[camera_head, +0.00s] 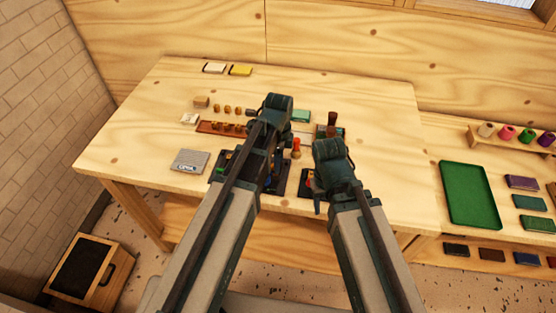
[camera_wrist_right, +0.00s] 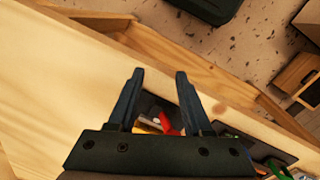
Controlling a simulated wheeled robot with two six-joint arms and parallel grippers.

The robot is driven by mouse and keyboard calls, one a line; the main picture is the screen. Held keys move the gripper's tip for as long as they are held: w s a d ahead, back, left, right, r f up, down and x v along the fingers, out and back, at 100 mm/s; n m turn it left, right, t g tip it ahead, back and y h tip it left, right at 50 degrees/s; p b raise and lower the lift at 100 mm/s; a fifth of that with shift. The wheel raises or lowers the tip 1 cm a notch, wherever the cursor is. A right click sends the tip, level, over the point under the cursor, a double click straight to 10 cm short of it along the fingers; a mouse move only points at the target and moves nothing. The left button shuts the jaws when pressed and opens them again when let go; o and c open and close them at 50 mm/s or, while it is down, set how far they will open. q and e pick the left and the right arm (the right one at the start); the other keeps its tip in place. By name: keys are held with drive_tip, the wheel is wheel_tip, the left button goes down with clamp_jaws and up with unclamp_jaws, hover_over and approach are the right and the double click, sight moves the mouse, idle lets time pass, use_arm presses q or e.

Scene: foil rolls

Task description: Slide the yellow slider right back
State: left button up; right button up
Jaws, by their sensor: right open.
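My right gripper (camera_wrist_right: 159,75) is open, its two fingers apart with nothing held between the tips. A dark panel (camera_wrist_right: 153,104) lies below the fingers in the right wrist view. On it a small yellow-orange part (camera_wrist_right: 148,121), perhaps the slider, shows beside a red part (camera_wrist_right: 170,126); my gripper's palm partly covers both. In the head view the dark panel (camera_head: 306,188) is mostly hidden by my right wrist. My left gripper (camera_head: 272,172) is over another dark panel to the left; its jaws are hidden by its own arm.
A white and a yellow block (camera_head: 240,69) are at the back. A green tray (camera_head: 468,196) lies at right. The table's front edge is close.

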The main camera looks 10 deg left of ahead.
use_arm(q)
drive_tip(key=shift+r, duration=0.1)
wheel_tip(320, 180, up, 14)
drive_tip(key=p, duration=1.3)
drive_tip(key=shift+f+p, duration=0.2)
drive_tip(key=shift+p, duration=0.2)
drive_tip(key=shift+s+f, duration=0.1)
drive_tip(key=s+d+f+n+b, duration=0.1)
drive_tip(key=s+f+n+b, duration=0.2)
drive_tip(key=s+n, duration=0.4)
drive_tip(key=s+d+f+n+y+b, duration=0.1)
drive_tip(key=s+d+f+n+b, duration=0.1)
drive_tip(key=s+f+n+b, duration=0.2)
drive_tip(key=s+n, duration=0.3)
drive_tip(key=shift+d+n, duration=0.25)
drive_tip(key=shift+n, duration=0.05)
